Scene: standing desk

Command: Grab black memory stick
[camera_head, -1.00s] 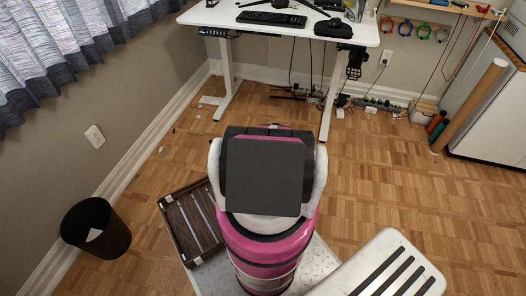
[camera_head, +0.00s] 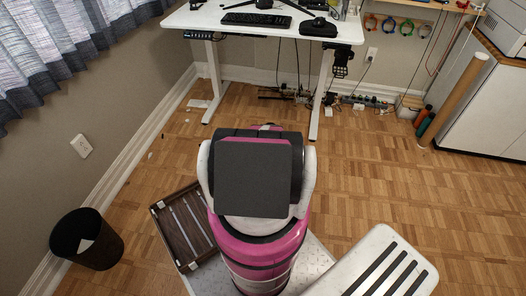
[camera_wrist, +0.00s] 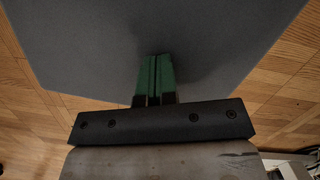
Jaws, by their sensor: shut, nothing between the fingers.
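I cannot make out a black memory stick in either view. The white standing desk (camera_head: 215,22) is at the top of the head view, with small dark items on it that are too small to tell apart. My gripper (camera_wrist: 155,62) shows in the wrist view, with its green fingers shut together and nothing between them. A large dark grey panel fills the picture beyond the fingertips, with wood floor around it. In the head view my gripper is not visible behind my own arm.
A black keyboard (camera_head: 256,19) and a black pouch-like item (camera_head: 318,28) lie on the desk. A black waste bin (camera_head: 86,240) stands at the left wall. Cables and a power strip (camera_head: 362,101) lie under the desk. A cardboard tube (camera_head: 455,98) leans at the right.

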